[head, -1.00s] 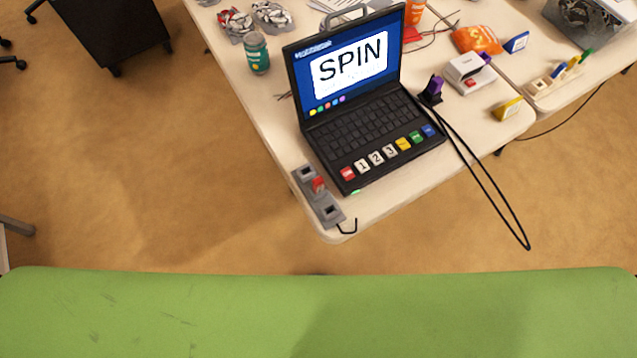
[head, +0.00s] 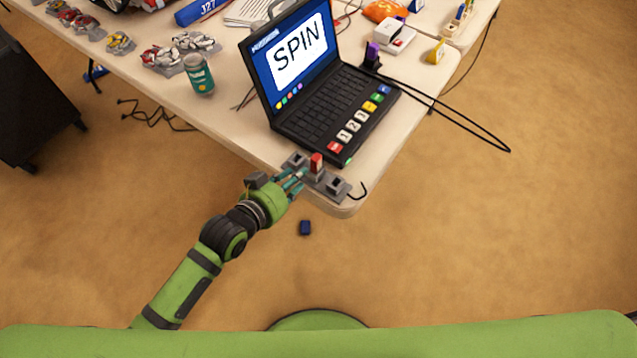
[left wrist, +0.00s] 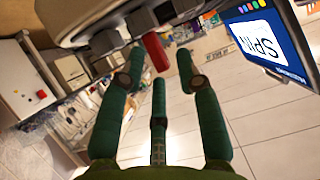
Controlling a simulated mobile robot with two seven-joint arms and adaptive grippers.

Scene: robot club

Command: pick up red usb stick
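The red usb stick (head: 316,163) stands upright in a grey holder (head: 337,188) at the near corner of the table. My left gripper (head: 291,182) is at the holder's near left side, with its fingertips close to the stick. In the left wrist view the red usb stick (left wrist: 155,52) juts from the grey holder (left wrist: 139,22), just ahead of the spread fingers of my left gripper (left wrist: 158,70). The fingers are open and empty. Whether any finger touches the stick cannot be told. My right gripper is not in view.
A black laptop (head: 316,112) showing "SPIN" stands just behind the holder. A green can (head: 199,75) stands to its left. A black cable loop (head: 470,130) hangs over the right table edge.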

